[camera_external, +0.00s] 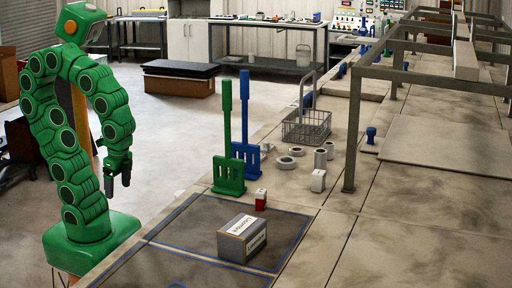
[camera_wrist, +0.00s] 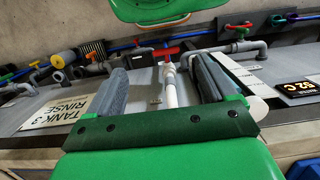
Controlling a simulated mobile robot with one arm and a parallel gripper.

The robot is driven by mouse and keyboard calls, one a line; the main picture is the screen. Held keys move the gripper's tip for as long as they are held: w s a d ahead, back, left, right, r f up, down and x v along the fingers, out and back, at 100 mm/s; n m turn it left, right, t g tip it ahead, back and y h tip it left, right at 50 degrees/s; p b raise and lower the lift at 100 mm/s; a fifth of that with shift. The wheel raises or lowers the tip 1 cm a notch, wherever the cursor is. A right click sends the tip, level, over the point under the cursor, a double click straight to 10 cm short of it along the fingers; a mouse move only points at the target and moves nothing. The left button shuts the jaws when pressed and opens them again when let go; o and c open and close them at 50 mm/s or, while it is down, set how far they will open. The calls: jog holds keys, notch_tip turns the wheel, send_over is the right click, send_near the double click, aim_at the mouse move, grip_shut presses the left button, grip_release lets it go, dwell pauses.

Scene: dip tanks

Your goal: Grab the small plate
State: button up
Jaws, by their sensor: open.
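I cannot pick out the small plate with certainty in either view. In the wrist view, a pale flat sign reading "TANK 3 RINSE" (camera_wrist: 60,111) lies at the left on a grey surface. A dark plate reading "52 C" (camera_wrist: 297,88) is at the right. My gripper (camera_wrist: 162,80) is open, its two grey fingers apart, with a white pipe and a red valve handle showing between and beyond them. In the external view my gripper (camera_external: 117,186) hangs beside the bench, pointing down, clear of the things on it.
On the bench are a labelled grey box (camera_external: 242,238), a green paddle (camera_external: 228,140), a blue paddle (camera_external: 245,135), a small red-and-white container (camera_external: 261,200) and a wire basket (camera_external: 306,128). A metal frame (camera_external: 353,125) rises at the right.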

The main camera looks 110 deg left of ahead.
jog(key=shift+o, duration=1.1)
jog(key=shift+w, duration=0.1)
